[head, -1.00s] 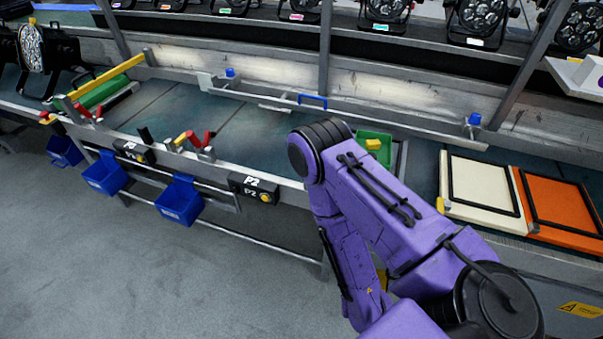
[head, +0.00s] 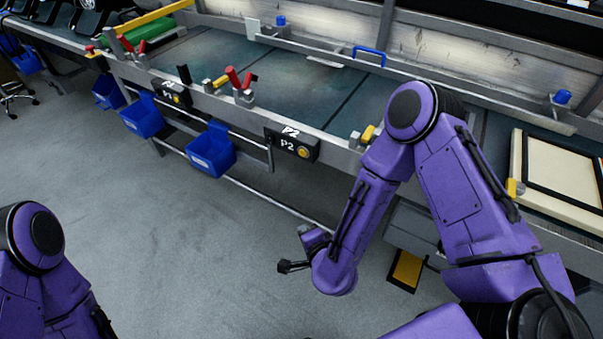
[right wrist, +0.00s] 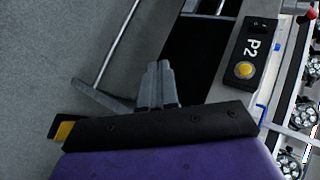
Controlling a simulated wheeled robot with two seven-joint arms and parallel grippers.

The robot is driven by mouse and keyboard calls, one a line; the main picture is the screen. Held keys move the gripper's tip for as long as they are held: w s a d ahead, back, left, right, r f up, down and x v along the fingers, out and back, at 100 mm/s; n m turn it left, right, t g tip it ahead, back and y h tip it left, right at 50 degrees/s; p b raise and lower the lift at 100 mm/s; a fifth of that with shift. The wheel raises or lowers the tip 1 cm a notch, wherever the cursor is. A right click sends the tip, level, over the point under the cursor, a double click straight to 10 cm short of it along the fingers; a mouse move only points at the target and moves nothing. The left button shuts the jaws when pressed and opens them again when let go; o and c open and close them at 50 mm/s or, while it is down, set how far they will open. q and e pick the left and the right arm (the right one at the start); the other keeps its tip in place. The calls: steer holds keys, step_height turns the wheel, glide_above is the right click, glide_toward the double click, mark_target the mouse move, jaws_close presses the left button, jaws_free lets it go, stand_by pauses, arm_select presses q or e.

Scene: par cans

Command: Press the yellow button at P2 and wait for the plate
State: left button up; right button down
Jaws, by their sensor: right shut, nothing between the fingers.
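The yellow button (head: 304,152) sits on a black box labelled P2 (head: 290,144) on the front rail of the bench. The button also shows in the right wrist view (right wrist: 244,70), to the right of the fingertips and apart from them. My right gripper (head: 282,267) hangs low over the floor, in front of and below the box, pointing left. In the right wrist view its fingers (right wrist: 160,70) are together and empty. My left arm shows at the lower left of the head view, but its gripper is out of view. No plate can be made out for certain.
Blue bins (head: 211,150) hang under the bench left of P2. Red-handled clamps (head: 238,82) stand on the bench edge. A framed cream panel (head: 560,170) lies at the right. A lower bar (head: 270,198) runs under the bench. The grey floor in front is clear.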

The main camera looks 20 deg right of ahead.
mark_target(303, 153)
steer(key=w+a+r+m+t+h+b, duration=0.25)
steer(key=w+r+m+t+b, duration=0.45)
steer(key=w+m, duration=0.45)
arm_select(q)
step_height(303, 153, down, 8)
steer(key=p, duration=0.2)
arm_select(e)
steer(key=w+d+g, duration=0.1)
steer(key=w+d, duration=0.4)
steer(key=d, duration=0.1)
steer(key=shift+w+d+r+n+y, duration=0.3)
steer(key=shift+d+n+y, duration=0.05)
steer(key=shift+n+y, duration=0.1)
arm_select(q)
steer(key=shift+f, duration=0.1)
arm_select(e)
steer(key=shift+w+d, duration=0.1)
stand_by(0.6)
steer(key=shift+w+d, duration=0.15)
steer(key=shift+d, duration=0.05)
